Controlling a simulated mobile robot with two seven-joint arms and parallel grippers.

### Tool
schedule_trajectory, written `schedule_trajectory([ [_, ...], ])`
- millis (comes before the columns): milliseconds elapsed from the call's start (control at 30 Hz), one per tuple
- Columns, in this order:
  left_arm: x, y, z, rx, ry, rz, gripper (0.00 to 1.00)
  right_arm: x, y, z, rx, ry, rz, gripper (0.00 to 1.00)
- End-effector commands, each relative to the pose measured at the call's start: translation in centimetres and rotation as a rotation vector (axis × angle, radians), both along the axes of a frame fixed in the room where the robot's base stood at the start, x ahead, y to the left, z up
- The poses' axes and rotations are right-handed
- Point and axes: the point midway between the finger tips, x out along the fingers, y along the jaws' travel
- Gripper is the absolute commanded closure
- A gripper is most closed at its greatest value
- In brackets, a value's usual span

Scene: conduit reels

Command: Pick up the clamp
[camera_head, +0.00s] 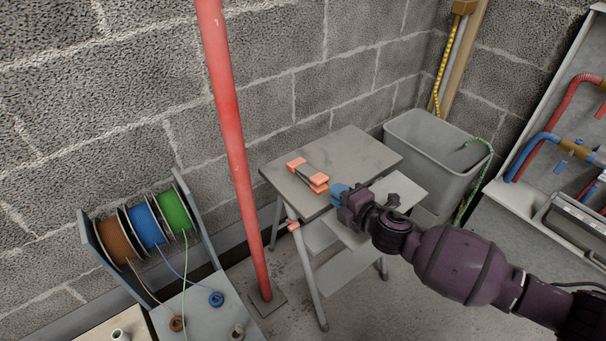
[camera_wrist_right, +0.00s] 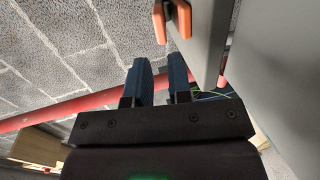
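The clamp (camera_head: 309,176), dark with orange ends, lies on the grey top of a small folding step stand (camera_head: 355,152). My right gripper (camera_head: 338,193), with blue fingers, is just right of and in front of the clamp, near the top's front edge, apart from it. In the right wrist view, the clamp's orange ends (camera_wrist_right: 182,24) show at the top, beyond the fingertips. There the right gripper (camera_wrist_right: 160,70) is open, with an empty gap between its fingers. My left gripper is in neither view.
A red vertical pole (camera_head: 235,130) stands left of the stand. A grey bin (camera_head: 425,150) stands behind it to the right. Cable reels (camera_head: 146,226) are at lower left. A pipe panel (camera_head: 560,150) is at far right. A block wall is behind.

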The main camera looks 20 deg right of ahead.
Motion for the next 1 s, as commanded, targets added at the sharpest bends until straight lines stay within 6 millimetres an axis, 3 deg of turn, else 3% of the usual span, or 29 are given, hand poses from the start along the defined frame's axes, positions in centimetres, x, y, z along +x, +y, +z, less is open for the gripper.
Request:
schedule_trajectory([
  [600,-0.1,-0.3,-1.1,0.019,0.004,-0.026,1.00,4.6,1.1,-1.8,-0.001,0.009,-0.001,0.81],
  [800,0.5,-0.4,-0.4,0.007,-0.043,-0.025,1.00,6.3,1.7,-1.9,0.001,0.007,-0.001,0.81],
  [1000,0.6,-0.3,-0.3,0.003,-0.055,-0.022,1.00,6.8,1.8,-1.7,0.002,0.005,-0.001,0.81],
])
